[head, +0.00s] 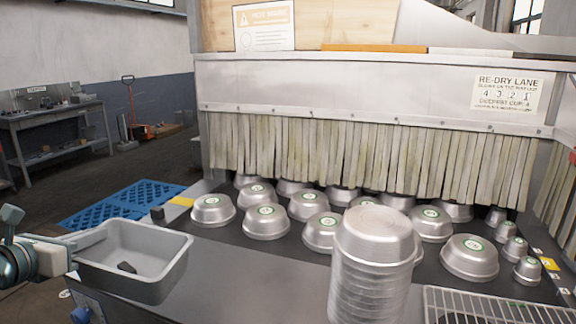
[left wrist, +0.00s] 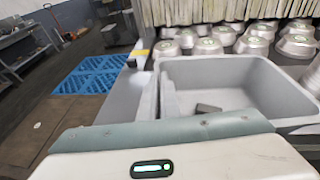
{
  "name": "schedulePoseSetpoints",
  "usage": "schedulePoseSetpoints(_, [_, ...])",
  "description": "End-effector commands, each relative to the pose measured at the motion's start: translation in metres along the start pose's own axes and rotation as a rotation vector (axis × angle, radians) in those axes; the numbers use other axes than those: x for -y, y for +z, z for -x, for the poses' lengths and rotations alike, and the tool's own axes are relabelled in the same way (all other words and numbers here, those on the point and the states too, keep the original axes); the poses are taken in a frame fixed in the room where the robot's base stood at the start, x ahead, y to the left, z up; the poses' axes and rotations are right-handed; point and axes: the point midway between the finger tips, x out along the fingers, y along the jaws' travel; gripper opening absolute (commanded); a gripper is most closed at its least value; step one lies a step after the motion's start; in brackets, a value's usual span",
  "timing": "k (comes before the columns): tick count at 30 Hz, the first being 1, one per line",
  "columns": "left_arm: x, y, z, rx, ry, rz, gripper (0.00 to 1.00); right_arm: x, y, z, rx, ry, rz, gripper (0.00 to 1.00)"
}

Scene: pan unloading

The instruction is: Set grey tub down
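The grey tub (head: 186,262) is an open rectangular bin at the lower left of the head view, level and upright, beside the dark conveyor. A small dark piece (head: 127,267) lies on its floor. My left gripper (head: 88,243) comes in from the left and appears shut on the tub's near-left wall. In the left wrist view the tub (left wrist: 262,120) fills the right half, with the gripper (left wrist: 160,98) at its left wall. The tub's underside is hidden, so I cannot tell whether it touches a surface. My right gripper is out of view.
Upturned metal pans (head: 266,222) cover the conveyor before a strip curtain (head: 330,155). A tall pan stack (head: 370,270) stands front centre, beside a wire rack (head: 490,305). Bare grey surface (head: 260,285) lies between tub and stack. A blue pallet (head: 120,203) is on the floor.

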Motion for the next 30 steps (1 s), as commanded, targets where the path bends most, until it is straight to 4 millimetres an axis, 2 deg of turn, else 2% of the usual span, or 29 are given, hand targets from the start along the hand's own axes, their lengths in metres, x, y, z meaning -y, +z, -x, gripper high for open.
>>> schedulePoseSetpoints(7, [0.006,-0.017,-0.001,-0.001,-0.048,-0.013,0.0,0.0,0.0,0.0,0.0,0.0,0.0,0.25])
schedulePoseSetpoints(14, [0.015,-0.045,0.001,-0.003,-0.132,-0.037,0.0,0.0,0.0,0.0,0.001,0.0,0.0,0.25])
schedulePoseSetpoints(24, [0.044,-0.114,0.015,-0.004,-0.384,-0.11,0.0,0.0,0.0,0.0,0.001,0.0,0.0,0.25])
schedulePoseSetpoints(30, [0.061,-0.144,0.029,-0.001,-0.526,-0.156,0.0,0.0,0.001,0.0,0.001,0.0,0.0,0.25])
